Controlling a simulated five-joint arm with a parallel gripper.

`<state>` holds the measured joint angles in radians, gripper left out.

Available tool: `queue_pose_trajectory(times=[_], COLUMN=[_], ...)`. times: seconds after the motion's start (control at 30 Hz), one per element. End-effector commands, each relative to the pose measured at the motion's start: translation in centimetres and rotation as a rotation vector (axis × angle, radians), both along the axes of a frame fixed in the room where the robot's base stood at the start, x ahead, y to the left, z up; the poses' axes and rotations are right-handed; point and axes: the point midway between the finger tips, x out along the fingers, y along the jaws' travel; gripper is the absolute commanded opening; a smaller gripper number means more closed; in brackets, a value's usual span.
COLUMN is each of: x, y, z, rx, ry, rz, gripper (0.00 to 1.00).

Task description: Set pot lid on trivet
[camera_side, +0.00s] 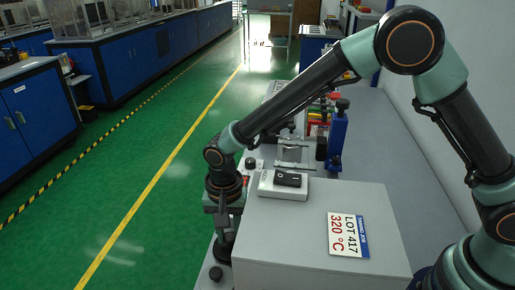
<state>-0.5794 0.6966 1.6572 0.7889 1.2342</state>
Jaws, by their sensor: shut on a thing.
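My gripper (224,226) points down at the left edge of the grey bench, beside the light grey box. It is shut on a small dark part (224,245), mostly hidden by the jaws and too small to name. I cannot make out a pot lid or a trivet in this view.
The large grey box (300,225) carries a white switch unit (283,185) and a sign reading LOT 417, 320 °C (348,235). A black knob (216,273) sits below my gripper. A blue upright part (337,138) stands behind the box. Green floor lies left.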

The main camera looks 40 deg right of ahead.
Motion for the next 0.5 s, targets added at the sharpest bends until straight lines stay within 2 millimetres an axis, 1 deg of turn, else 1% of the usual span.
queue_pose_trajectory(times=[0.27, 0.3, 0.37, 0.4, 0.5], x=[0.03, 0.03, 0.03, 0.03, 0.02], y=[0.02, 0.02, 0.02, 0.02, 0.01], z=[-0.29, -0.32, -0.3, -0.31, -0.31], rx=[0.001, 0.001, 0.001, 0.001, 0.001], ry=[-0.001, -0.001, -0.001, -0.001, -0.001], rz=[0.0, 0.0, 0.0, 0.0, 0.0], gripper=[0.0, 0.35, 0.57, 0.66, 0.66])
